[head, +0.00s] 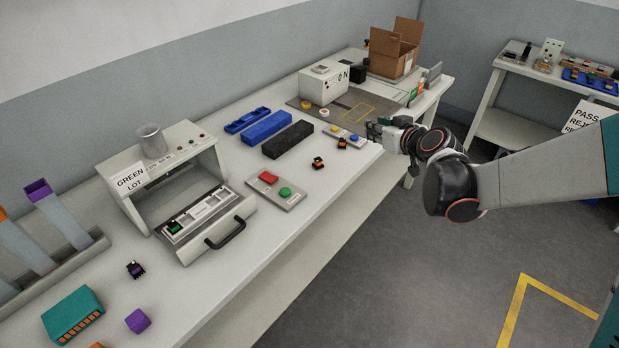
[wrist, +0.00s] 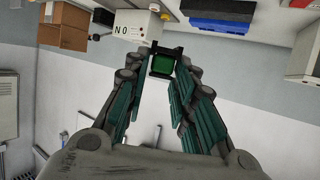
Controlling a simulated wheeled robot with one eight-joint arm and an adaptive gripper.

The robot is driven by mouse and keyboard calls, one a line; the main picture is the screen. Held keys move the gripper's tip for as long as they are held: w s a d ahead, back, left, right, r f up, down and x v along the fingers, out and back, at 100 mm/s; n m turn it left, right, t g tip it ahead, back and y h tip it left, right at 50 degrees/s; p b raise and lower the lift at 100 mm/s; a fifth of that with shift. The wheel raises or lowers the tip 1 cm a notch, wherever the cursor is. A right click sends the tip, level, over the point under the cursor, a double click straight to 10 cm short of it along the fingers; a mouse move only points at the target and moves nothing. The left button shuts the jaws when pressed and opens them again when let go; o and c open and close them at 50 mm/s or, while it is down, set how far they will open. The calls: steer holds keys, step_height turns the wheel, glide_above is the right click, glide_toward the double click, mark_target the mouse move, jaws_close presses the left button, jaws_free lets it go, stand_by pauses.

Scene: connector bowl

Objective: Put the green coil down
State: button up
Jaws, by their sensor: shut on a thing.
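My gripper (head: 378,128) is at the right end of my arm's reach in the head view, over or near the front edge of the long bench. In the wrist view my gripper (wrist: 163,72) has its teal-padded fingers shut on the green coil (wrist: 162,65), a green square in a black frame. I cannot make out the held coil in the head view, and its height over the bench is unclear. Another small green part (head: 174,228) sits in the drawer of the fixture labelled GREEN LOT (head: 130,181).
A white box (head: 323,84) and open carton (head: 393,60) stand farther back. Bare bench shows between them.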

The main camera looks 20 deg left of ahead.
mark_target(307, 181)
steer(key=a+n+g+y, duration=0.1)
steer(key=a+n+y, duration=0.1)
steer(key=a, duration=1.7)
steer(key=shift+s+a+g, duration=0.3)
steer(key=shift+s, duration=0.05)
steer(key=shift+f, duration=0.15)
step_height(307, 181, down, 20)
steer(key=b, duration=0.6)
steer(key=shift+r, duration=0.25)
steer(key=shift+f+b, duration=0.25)
steer(key=shift+b, duration=0.2)
steer(key=o, duration=0.9)
steer(key=shift+c, duration=0.2)
steer(key=shift+r+p, duration=0.15)
steer(key=shift+p, duration=0.3)
